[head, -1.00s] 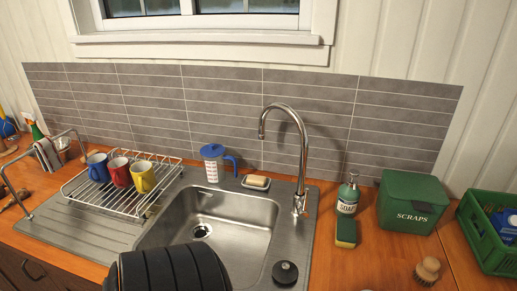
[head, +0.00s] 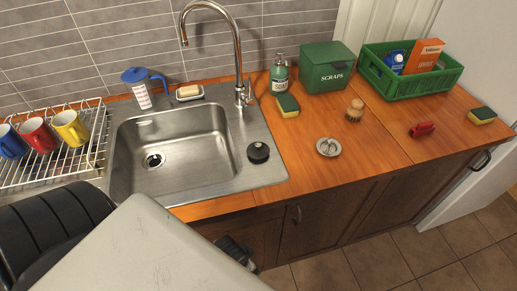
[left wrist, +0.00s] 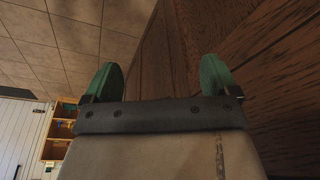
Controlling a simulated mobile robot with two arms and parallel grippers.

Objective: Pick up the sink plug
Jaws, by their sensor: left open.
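The sink plug (head: 258,152), a round black disc with a knob on top, lies on the steel rim to the right of the sink basin (head: 185,150). My left gripper (left wrist: 160,80) shows in the left wrist view, its two green-padded fingers wide apart with nothing between them. It faces dark wooden cabinet fronts and floor tiles. In the head view my pale arm link covers the bottom left, and the fingers cannot be made out there. My right gripper is not in view.
A round metal strainer (head: 328,147) and a brush (head: 354,111) lie on the wooden counter. A sponge (head: 287,105), soap bottle (head: 279,74), scraps bin (head: 327,68) and green crate (head: 410,86) stand behind. The tall tap (head: 238,55) rises behind the basin.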

